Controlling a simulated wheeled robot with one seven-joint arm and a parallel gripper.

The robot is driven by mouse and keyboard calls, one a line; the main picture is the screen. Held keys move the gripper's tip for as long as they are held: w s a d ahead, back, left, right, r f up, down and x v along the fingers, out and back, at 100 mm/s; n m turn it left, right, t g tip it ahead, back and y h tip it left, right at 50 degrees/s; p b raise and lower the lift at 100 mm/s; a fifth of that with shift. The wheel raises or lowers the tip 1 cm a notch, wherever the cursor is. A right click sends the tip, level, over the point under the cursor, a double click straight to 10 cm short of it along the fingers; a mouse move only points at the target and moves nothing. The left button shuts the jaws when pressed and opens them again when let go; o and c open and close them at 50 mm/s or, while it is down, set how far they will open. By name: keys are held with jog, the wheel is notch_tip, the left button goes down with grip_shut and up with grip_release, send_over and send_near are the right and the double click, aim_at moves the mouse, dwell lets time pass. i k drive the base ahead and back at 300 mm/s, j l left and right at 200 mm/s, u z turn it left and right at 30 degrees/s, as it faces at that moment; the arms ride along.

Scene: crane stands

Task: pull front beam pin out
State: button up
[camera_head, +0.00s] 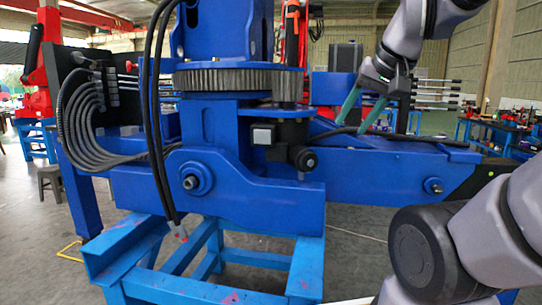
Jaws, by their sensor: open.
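A blue crane base with beams (360,170) rests on a blue stand. A round grey pin end (433,186) sits in a blue collar near the right end of the right beam. A larger pin (195,180) shows in a round boss on the left; I cannot tell by looks which one is the front beam pin. My gripper (353,123) is open, its two teal fingers pointing down and left above the right beam. It is apart from both visible pins, and nothing shows between the fingers.
The blue stand (228,294) is below the crane. Black hoses (158,110) hang at the left, and a black cable runs along the right beam's top. A motor unit (283,135) sits mid-crane. A workbench (490,130) stands at the far right. Bare floor (358,225) shows under the beam.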

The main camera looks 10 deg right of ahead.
aim_at(438, 190)
jog(key=z, duration=1.3)
jog(key=u, duration=1.55)
jog(key=z, duration=1.55)
jog(key=i, duration=0.3)
